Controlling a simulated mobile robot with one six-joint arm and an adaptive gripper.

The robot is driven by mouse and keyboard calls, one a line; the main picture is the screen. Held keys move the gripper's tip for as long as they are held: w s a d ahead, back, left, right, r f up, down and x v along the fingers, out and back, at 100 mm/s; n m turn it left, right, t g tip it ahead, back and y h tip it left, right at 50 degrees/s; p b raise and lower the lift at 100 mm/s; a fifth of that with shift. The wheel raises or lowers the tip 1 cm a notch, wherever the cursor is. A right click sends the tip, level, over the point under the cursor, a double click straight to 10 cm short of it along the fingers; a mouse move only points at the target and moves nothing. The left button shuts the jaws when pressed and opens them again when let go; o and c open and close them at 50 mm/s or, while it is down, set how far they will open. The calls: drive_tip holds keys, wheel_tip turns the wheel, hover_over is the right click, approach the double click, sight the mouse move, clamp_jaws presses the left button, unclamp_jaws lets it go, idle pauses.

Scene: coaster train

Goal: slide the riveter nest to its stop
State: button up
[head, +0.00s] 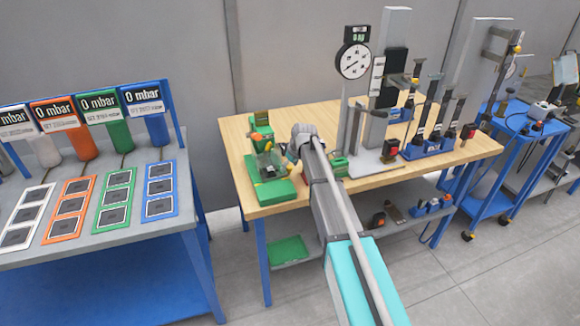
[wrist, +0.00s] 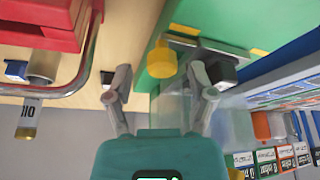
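A green fixture with a flat green base (head: 272,192) sits at the left front corner of the wooden table, with a grey-green block (head: 268,165) on it. I cannot tell for sure which part is the riveter nest. In the wrist view a green body (wrist: 195,25) carries a round yellow knob (wrist: 162,58) on a grey metal plate. My gripper (wrist: 160,78) is open, its two fingers apart. The knob shows in the gap between the fingertips; I cannot tell if they touch it.
The wooden table (head: 240,160) also holds a stand with a dial gauge (head: 354,60) and a blue tool rack (head: 428,146). In the wrist view a red part (wrist: 40,25) and a curved metal tube (wrist: 80,70) are close on the left.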

drive_tip(key=shift+s, duration=0.1)
drive_tip(key=shift+s+d, duration=0.2)
drive_tip(key=shift+s, duration=0.5)
drive_tip(key=shift+s+d+r+p, duration=0.2)
drive_tip(key=shift+s+r+p, duration=0.2)
drive_tip(key=shift+s, duration=0.15)
drive_tip(key=p+v, duration=1.2)
drive_tip(key=v, duration=0.1)
drive_tip(key=s+d+f+m+g+h+b, duration=0.1)
drive_tip(key=s+d+f+m+b, duration=0.1)
drive_tip(key=s, duration=0.9)
drive_tip(key=s+d+f+m+g+h+b, duration=0.1)
drive_tip(key=s+d+f+m+g, duration=0.1)
drive_tip(key=s, duration=1)
drive_tip(key=shift+d+f+m+b, duration=0.4)
drive_tip(key=shift+d+f+m, duration=0.2)
drive_tip(key=shift+d+m, duration=0.75)
drive_tip(key=shift+d+n, duration=0.2)
drive_tip(key=shift+n, duration=0.05)
drive_tip(key=shift+m+g+h, duration=0.3)
drive_tip(key=shift+m+h, duration=0.1)
drive_tip(key=shift+m, duration=0.3)
drive_tip(key=s, duration=0.1)
drive_tip(key=s+d, duration=0.1)
drive_tip(key=s, duration=0.3)
drive_tip(key=shift+d+f+b, duration=0.25)
drive_tip(key=shift+f+b, duration=0.15)
